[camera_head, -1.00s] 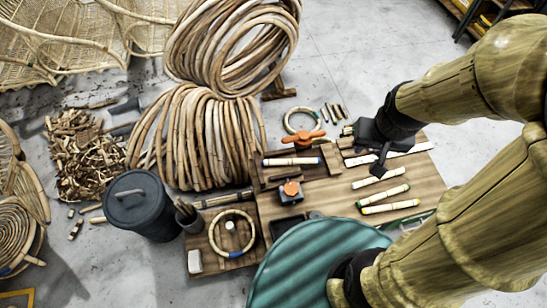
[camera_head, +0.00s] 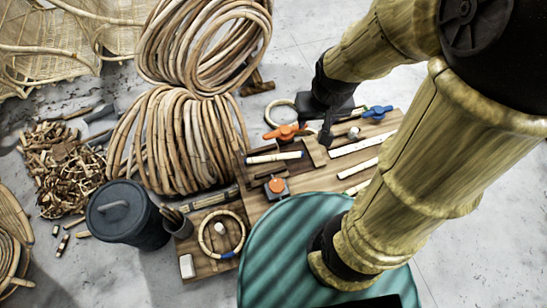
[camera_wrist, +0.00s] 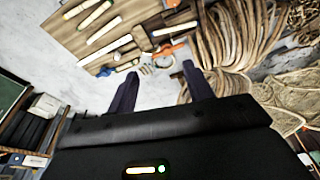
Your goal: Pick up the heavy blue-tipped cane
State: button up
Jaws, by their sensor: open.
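Other pale canes (camera_head: 363,144) lie on the right of the board, partly hidden by my arm. My gripper (camera_head: 325,133) is above the back of the board, right of and beyond the blue-tipped cane, apart from it. In the wrist view its two fingers (camera_wrist: 158,88) are spread with nothing between them.
An orange clamp (camera_head: 285,131) and a blue clamp (camera_head: 377,112) flank the gripper on the wooden board (camera_head: 318,181). An orange-knobbed block (camera_head: 277,187) stands nearer. Cane coils (camera_head: 180,140), a dark bin (camera_head: 125,212) and a teal round surface (camera_head: 290,240) surround the board.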

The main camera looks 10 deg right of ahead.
jog(key=w+a+f+m+g+h+b, duration=0.1)
jog(key=w+a+f+m+b, duration=0.2)
jog(key=f, duration=1.1)
jog(key=w+a+f+m+h+b, duration=0.2)
jog(key=w+f+m+b, duration=0.7)
jog(key=f, duration=0.6)
jog(key=w+a+f+m+g+h+b, duration=0.1)
jog(key=w+a+f+m+b, duration=0.3)
jog(key=w+f+b, duration=0.6)
notch_tip(320, 180, down, 5)
jog(key=shift+w+r+m+g+h, duration=0.1)
jog(key=shift+w+m+g+h, duration=0.2)
jog(key=shift+w+m, duration=0.6)
jog(key=b, duration=0.2)
send_near(283, 154)
jog(key=x, duration=0.4)
jog(key=shift+d+f, duration=0.2)
jog(key=shift+f, duration=0.1)
